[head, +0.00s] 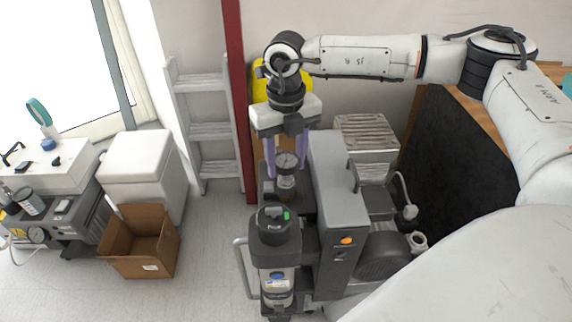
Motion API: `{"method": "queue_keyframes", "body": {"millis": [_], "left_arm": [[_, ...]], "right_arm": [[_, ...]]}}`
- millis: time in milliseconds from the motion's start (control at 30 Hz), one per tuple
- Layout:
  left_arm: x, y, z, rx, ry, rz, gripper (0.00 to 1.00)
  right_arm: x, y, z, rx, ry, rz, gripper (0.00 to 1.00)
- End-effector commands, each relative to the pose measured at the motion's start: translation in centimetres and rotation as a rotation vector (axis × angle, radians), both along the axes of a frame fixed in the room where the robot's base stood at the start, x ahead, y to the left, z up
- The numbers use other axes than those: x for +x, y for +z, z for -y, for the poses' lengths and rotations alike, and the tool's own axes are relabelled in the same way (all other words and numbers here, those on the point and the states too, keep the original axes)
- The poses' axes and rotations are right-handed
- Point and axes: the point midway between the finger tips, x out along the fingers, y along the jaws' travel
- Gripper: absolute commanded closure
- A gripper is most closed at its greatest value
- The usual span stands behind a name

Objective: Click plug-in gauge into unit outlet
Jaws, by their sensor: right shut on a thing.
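The plug-in gauge (287,162) has a round pale dial that faces up toward me. My right gripper (287,168) comes down from above, its purple fingers on either side of the gauge, and is shut on it. The gauge is upright over the back left part of the dark grey compressor unit (338,200). A pale fitting (286,182) shows just below the dial. I cannot tell whether it touches the unit's outlet, which is hidden or too small to make out. My left gripper is not in view.
A dark cylinder (276,226) with a black cap stands at the unit's front left. An open cardboard box (146,255) and a white bin (142,165) stand left, beside another compressor (60,225). A ladder (205,130) and red post (237,100) are behind. Floor between box and unit is clear.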

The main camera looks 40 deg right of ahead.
Motion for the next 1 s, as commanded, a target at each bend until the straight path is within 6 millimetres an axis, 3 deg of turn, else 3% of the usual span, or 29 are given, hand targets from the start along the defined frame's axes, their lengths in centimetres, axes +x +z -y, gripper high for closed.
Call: {"method": "queue_keyframes", "body": {"millis": [167,500,600,767,1000], "left_arm": [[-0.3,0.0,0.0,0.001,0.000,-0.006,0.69],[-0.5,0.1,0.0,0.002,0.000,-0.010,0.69],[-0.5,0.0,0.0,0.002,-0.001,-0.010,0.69],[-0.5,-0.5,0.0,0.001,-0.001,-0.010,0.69],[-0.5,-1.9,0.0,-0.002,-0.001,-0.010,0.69]], "right_arm": [[0.1,2.0,0.0,0.001,0.000,0.005,0.86],[0.1,8.4,0.0,0.001,0.000,0.003,0.86],[0.1,9.4,0.0,0.002,0.000,0.002,0.86],[0.0,9.2,0.0,0.000,0.000,-0.001,0.86],[0.0,7.0,0.0,0.000,0.000,-0.001,0.86]]}}
